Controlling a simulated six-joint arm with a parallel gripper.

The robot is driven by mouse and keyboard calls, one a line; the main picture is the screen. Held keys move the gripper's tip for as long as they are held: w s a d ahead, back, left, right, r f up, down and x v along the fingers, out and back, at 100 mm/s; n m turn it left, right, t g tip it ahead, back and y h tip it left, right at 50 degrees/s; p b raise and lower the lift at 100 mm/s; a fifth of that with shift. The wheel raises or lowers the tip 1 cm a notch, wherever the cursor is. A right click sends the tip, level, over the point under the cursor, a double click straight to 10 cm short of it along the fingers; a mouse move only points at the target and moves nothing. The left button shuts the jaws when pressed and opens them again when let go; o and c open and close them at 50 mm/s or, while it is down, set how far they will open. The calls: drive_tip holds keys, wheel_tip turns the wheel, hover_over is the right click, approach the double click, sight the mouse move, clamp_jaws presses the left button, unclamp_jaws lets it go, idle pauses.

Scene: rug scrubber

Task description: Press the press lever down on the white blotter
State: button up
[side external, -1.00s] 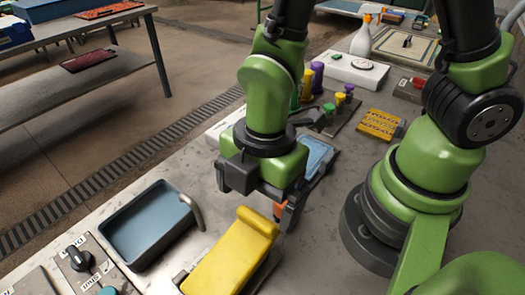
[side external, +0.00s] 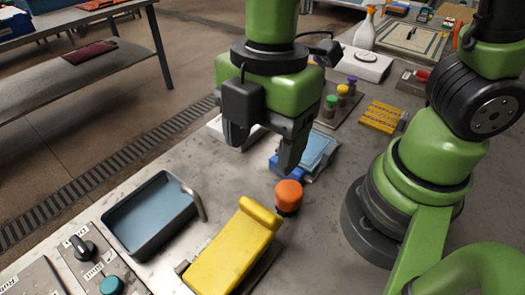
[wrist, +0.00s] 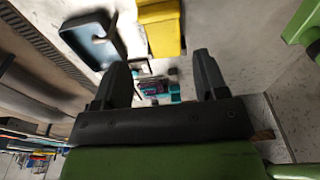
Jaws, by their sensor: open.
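A yellow lever-like piece (side external: 232,250) with a thick rounded bar at its far end lies over a dark base at the front; I take it for the press lever. It also shows in the wrist view (wrist: 162,28). My gripper (side external: 262,150) is open and empty, pointing down above the bench beyond the yellow piece, apart from it. Its two fingers also show in the wrist view (wrist: 160,78). I cannot make out a white blotter under the lever. A white flat piece (side external: 216,122) is partly hidden behind my gripper.
An orange knob (side external: 289,194) stands just beyond the yellow piece. A grey basin (side external: 150,215) with a tap is at left, a dial (side external: 80,248) at front left. A light-blue pad (side external: 318,150) lies behind the knob. Bare bench lies right of the yellow piece.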

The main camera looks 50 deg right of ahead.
sight(259, 205)
drive_tip(key=a+r+h, duration=0.2)
drive_tip(key=a+r, duration=0.1)
drive_tip(key=shift+r, duration=0.2)
drive_tip(key=c, duration=1.1)
drive_tip(key=shift+a+r, duration=0.15)
drive_tip(key=shift+r, duration=0.1)
clamp_jaws()
drive_tip(key=shift+h, duration=0.3)
drive_tip(key=f, duration=0.4)
drive_tip(key=d+f, duration=0.1)
drive_tip(key=f, duration=0.8)
drive_tip(key=shift+d+f, duration=0.3)
drive_tip(key=shift+d, duration=0.1)
drive_tip(key=shift+d+f, duration=0.25)
drive_tip(key=shift+f, duration=0.6)
